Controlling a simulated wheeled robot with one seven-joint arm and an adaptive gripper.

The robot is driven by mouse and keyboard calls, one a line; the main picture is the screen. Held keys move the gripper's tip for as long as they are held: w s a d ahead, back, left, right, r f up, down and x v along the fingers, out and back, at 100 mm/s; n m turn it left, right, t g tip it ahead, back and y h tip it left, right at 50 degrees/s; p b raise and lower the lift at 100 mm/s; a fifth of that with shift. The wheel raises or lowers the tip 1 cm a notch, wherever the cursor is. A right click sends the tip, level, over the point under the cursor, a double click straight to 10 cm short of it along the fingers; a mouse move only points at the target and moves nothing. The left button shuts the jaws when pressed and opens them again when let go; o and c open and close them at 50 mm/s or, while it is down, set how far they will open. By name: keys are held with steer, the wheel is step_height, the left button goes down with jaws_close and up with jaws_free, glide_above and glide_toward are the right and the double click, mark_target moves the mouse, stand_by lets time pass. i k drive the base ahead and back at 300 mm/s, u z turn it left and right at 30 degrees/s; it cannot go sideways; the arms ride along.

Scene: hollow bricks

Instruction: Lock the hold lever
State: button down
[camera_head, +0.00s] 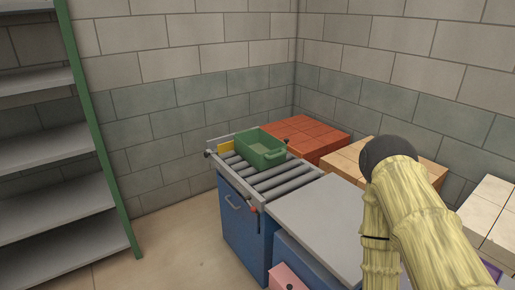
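A small lever with a red-orange tip (253,210) sits at the near front corner of the roller conveyor (270,183), on the side rail above the blue cabinet. It is too small to tell whether it is locked. A dark knob (208,154) shows at the conveyor's far left end, and another (286,140) beside the green bin. I cannot tell for sure which of these is the hold lever. A green open bin (261,152) rests on the rollers towards the far end. My arm rises at the right of the view; my gripper is not in view.
The conveyor stands on a blue cabinet (240,228) with a grey top (325,218) adjoining it. Red bricks (318,139) and tan blocks (350,160) lie behind. A green-framed shelf (104,150) stands left. Floor (170,245) between shelf and cabinet is clear.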

mark_target(253, 208)
steer(key=u, duration=0.45)
steer(key=i, duration=0.7)
steer(key=u, duration=0.65)
